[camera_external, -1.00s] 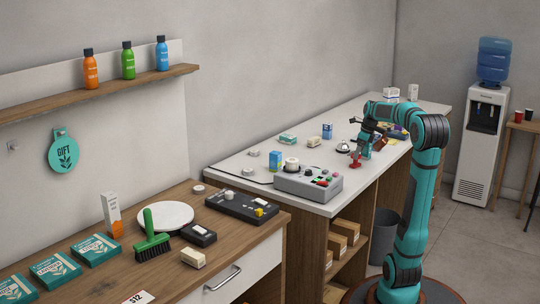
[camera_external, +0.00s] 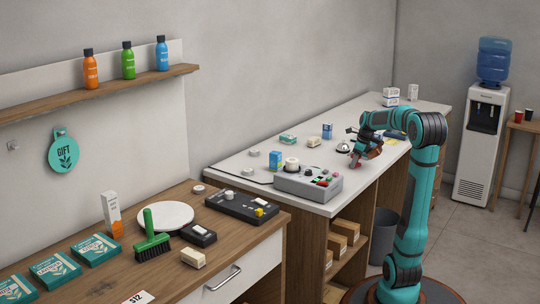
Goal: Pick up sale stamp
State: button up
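My gripper (camera_external: 361,153) is over the white counter (camera_external: 240,160), its end pointing down and slanted. It is small in the picture, so I cannot tell whether its fingers are open or shut. A small red piece (camera_external: 355,162) shows low at the gripper's end, close to the counter top. It may be the sale stamp, but I cannot make out its shape or whether the gripper touches it. My wrist hides part of the counter behind it.
A silver bell (camera_external: 343,147) stands just left of my gripper. A grey device with buttons (camera_external: 308,183) is at the counter's near end. Small boxes, including a blue one (camera_external: 327,131), stand farther back.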

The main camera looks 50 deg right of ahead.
jog(key=shift+c, duration=0.7)
jog(key=shift+r, duration=0.15)
